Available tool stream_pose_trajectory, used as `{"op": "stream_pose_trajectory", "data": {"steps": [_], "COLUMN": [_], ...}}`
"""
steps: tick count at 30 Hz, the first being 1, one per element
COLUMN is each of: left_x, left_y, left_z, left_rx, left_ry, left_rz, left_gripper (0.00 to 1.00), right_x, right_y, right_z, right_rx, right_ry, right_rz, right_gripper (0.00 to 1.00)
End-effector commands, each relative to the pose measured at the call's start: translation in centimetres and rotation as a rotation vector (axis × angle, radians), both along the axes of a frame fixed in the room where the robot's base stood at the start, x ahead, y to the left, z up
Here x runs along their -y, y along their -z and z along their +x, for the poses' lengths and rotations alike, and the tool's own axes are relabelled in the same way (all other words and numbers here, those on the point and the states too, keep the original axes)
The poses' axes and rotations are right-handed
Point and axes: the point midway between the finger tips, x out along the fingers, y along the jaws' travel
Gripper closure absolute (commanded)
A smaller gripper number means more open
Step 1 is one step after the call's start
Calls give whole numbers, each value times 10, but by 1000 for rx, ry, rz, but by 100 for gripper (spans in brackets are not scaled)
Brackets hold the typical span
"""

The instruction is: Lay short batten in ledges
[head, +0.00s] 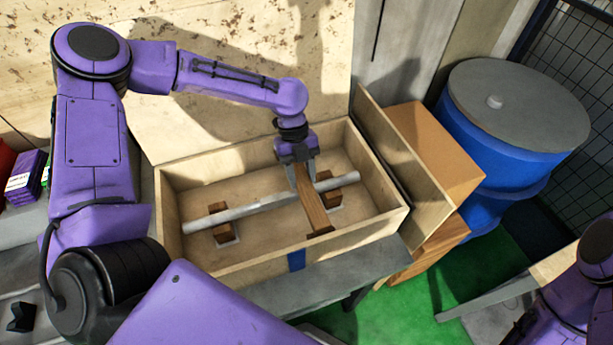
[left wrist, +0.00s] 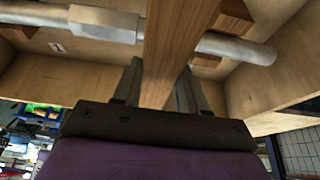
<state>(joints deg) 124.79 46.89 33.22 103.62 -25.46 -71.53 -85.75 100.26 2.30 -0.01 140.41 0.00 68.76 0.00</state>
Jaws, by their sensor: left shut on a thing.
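My left gripper (head: 303,178) points down into an open wooden crate (head: 170,205) and is shut on a brown wooden batten (head: 313,208). The batten's near end is by the crate's front wall, close to a small brown block (head: 320,232). In the left wrist view the batten (left wrist: 172,50) runs between both fingers and crosses over a grey metal shaft (left wrist: 75,22). The shaft (head: 245,208) lies lengthwise in the crate over brown blocks (head: 222,233). Whether the batten touches the ledges or shaft cannot be told. My right gripper is outside the view.
A pale board (head: 400,165) leans at the crate's right end, beside brown boxes (head: 440,140). A blue drum (head: 490,180) with a grey lid stands further right. The crate sits on a grey bench (head: 355,270). My right arm shows at the lower right.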

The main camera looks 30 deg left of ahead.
Motion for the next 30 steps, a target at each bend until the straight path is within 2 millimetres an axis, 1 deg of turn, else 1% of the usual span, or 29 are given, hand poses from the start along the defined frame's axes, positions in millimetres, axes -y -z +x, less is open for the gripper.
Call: {"op": "stream_pose_trajectory", "data": {"steps": [1, 3, 13, 14, 15, 16, 25, 26, 28, 30], "left_x": [0, 0, 3, 2, 2, 2, 2, 2, 0, -5], "left_y": [6, 12, 18, 18, 17, 17, 15, 12, 6, -7], "left_z": [0, 2, 3, 3, 3, 2, 2, 2, 6, 10], "left_rx": [-2, 0, -1, -1, 0, -1, -1, 0, 3, 5], "left_ry": [-3, 0, 6, 5, 4, 4, 4, 4, 4, 3], "left_rz": [-1, 0, 1, 1, 0, 0, 0, 0, 1, 1], "left_gripper": [99, 99, 99, 55, 42, 32, 32, 32, 32, 32], "right_x": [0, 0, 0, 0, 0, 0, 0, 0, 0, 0], "right_y": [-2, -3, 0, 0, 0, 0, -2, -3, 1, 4], "right_z": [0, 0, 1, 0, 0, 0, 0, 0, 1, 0], "right_rx": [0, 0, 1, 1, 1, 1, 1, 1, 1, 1], "right_ry": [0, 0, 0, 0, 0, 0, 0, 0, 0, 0], "right_rz": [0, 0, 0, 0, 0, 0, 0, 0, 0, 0], "right_gripper": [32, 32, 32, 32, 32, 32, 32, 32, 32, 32]}}
